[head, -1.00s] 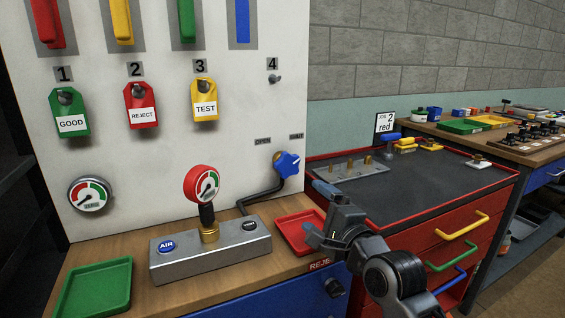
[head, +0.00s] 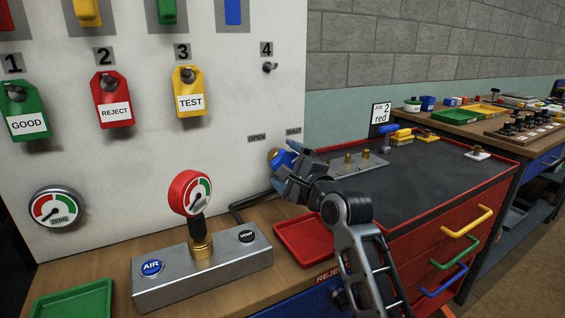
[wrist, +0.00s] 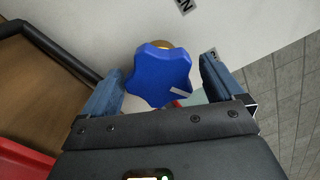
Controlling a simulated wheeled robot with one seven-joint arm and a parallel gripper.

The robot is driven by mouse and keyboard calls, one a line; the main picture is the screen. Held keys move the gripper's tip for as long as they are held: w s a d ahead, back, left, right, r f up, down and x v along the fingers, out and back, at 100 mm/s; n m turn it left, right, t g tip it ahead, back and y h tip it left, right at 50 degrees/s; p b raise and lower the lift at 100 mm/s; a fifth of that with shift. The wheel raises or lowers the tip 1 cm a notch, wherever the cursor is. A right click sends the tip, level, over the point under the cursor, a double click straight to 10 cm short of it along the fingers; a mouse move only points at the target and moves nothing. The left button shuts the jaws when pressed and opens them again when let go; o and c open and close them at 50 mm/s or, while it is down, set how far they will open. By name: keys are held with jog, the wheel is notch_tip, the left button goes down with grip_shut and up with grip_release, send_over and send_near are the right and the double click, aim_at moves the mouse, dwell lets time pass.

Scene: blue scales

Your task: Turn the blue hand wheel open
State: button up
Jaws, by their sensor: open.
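The blue hand wheel (wrist: 158,76) is a lobed knob with a white mark, on a brass fitting at the white panel (head: 230,110). In the head view most of the wheel (head: 279,158) is hidden behind my gripper (head: 284,180). In the wrist view my gripper (wrist: 160,90) is open, with one blue finger on each side of the wheel. The OPEN label (head: 257,138) and the SHUT label (head: 293,131) are on the panel above the wheel.
A black pipe (head: 248,204) runs from the wheel to a grey block (head: 205,270) with AIR and VENT buttons and a red gauge (head: 190,193). A red tray (head: 303,258) lies below my gripper. A red-edged cart (head: 440,170) stands at the right.

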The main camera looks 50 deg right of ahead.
jog(key=shift+x, duration=1.1)
jog(key=c, duration=1)
jog(key=shift+o, duration=0.2)
